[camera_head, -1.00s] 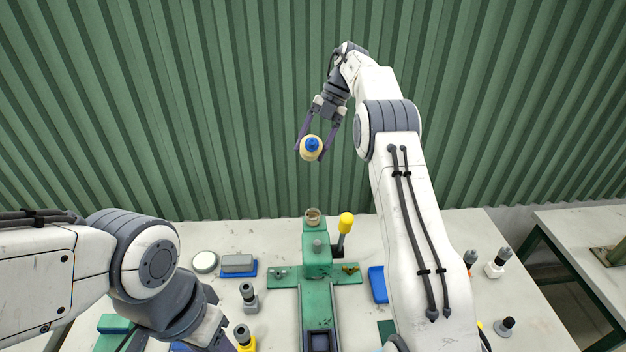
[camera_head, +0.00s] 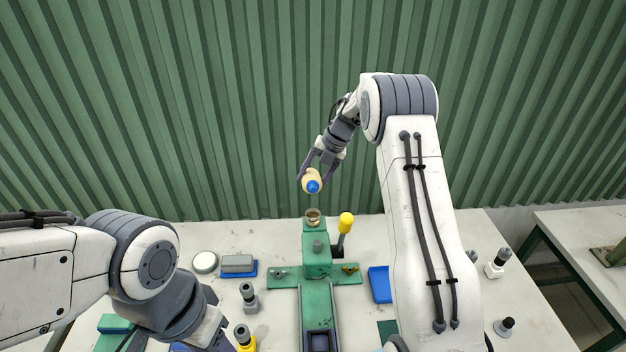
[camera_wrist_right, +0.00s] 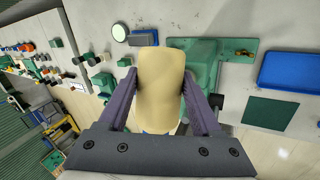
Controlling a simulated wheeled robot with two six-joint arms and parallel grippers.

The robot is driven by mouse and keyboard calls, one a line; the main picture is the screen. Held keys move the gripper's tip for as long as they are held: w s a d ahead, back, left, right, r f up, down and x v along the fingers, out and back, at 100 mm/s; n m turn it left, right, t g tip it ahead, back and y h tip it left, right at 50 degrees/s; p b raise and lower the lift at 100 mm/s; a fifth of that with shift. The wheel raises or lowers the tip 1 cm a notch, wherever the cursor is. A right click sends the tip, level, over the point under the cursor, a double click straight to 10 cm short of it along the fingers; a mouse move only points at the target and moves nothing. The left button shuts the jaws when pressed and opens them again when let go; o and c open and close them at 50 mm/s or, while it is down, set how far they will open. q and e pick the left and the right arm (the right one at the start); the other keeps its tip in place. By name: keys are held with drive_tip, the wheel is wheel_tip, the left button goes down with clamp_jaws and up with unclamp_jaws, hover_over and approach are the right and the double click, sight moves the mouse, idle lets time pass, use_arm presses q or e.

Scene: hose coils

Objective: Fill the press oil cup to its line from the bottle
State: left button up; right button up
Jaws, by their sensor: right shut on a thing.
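My right gripper (camera_head: 315,172) is shut on a cream bottle (camera_head: 310,176) with a blue cap. The bottle is tilted, its cap end low and just above the small clear oil cup (camera_head: 313,217). The cup stands on the far end of the green press (camera_head: 317,262) and looks brownish inside; its line and oil level are too small to read. I cannot tell whether oil is flowing. The right wrist view shows the bottle body (camera_wrist_right: 160,88) between both fingers, hiding the cup. My left gripper (camera_head: 226,343) is at the bottom edge, its fingers mostly cut off.
A yellow-knobbed lever (camera_head: 346,222) stands close right of the cup. A blue tray (camera_head: 380,284) lies right of the press. A grey-and-blue block (camera_head: 239,264), a round white lid (camera_head: 205,262) and a dark-topped fitting (camera_head: 248,297) are on the left. A green corrugated wall stands behind.

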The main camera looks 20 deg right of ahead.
sight(312, 171)
drive_tip(key=t, duration=0.2)
drive_tip(key=w+n+t+b, duration=0.1)
drive_tip(key=shift+w+d+t+h, duration=0.15)
drive_tip(key=shift+t+h, duration=0.25)
drive_tip(key=shift+w+r+t+p, duration=0.25)
drive_tip(key=shift+t+p, duration=0.2)
drive_tip(key=shift+t, duration=0.15)
drive_tip(key=shift+d+f+h, duration=0.1)
drive_tip(key=shift+d+h, duration=0.05)
drive_tip(key=shift+h, duration=0.15)
drive_tip(key=shift+s+r+n+t, duration=0.2)
drive_tip(key=shift+r+n+t, duration=0.4)
drive_tip(key=shift+r+t, duration=1.15)
drive_tip(key=shift+f+t, duration=0.1)
drive_tip(key=shift+t, duration=0.25)
drive_tip(key=r+t+b, duration=0.1)
drive_tip(key=b, duration=0.2)
drive_tip(key=r+n+t+b, duration=0.1)
drive_tip(key=b, duration=0.3)
drive_tip(key=r+t+b, duration=0.1)
drive_tip(key=b, duration=0.2)
drive_tip(key=shift+s+t+h+b, duration=0.25)
drive_tip(key=shift+t+h+b, duration=0.05)
drive_tip(key=shift+t, duration=0.1)
wheel_tip(312, 171, down, 2)
drive_tip(key=b, duration=0.3)
drive_tip(key=shift+f, duration=0.2)
drive_tip(key=shift+f+b, duration=0.45)
drive_tip(key=shift+b, duration=0.35)
